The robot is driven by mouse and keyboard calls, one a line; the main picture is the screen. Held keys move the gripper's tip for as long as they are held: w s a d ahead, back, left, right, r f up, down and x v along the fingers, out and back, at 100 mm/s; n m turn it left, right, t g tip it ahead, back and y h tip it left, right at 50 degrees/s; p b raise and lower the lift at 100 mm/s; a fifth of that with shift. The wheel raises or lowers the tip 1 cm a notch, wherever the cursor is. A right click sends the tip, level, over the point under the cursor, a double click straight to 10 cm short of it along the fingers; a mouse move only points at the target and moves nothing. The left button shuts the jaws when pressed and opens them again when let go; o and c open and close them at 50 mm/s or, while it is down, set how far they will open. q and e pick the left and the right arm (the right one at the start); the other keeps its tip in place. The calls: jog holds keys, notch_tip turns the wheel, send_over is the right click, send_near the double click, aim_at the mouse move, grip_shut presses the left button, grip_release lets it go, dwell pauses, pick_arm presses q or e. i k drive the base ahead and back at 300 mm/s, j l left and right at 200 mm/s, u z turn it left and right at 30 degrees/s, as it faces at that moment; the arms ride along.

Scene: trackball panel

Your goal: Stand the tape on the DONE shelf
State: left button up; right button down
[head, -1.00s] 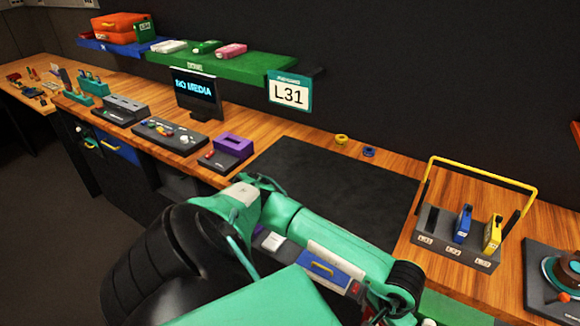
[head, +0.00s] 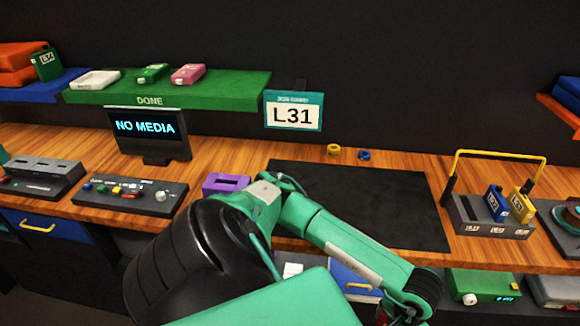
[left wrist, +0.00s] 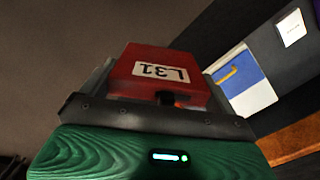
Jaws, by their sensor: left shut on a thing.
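In the left wrist view my left gripper (left wrist: 158,95) is shut on a red tape (left wrist: 150,55) whose white label reads L31. The label appears upside down there. The green DONE shelf (head: 225,92) is on the back wall at upper left in the head view. A white tape (head: 96,79), a green tape (head: 153,73) and a pink tape (head: 188,74) lie on it, with bare shelf to the right of the pink one. My green and black arm fills the lower middle of the head view; its gripper cannot be made out there. My right gripper is not in view.
An L31 sign (head: 292,112) hangs right of the shelf. Below the shelf is a NO MEDIA screen (head: 146,130). A dark mat (head: 350,200) lies on the wooden bench. A rack (head: 485,220) with a yellow handle holds blue and yellow tapes. A blue shelf (head: 35,90) adjoins at left.

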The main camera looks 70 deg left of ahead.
aim_at(230, 86)
jog(key=k+j+z, duration=0.15)
jog(key=k+j, duration=0.95)
jog(key=k, duration=0.15)
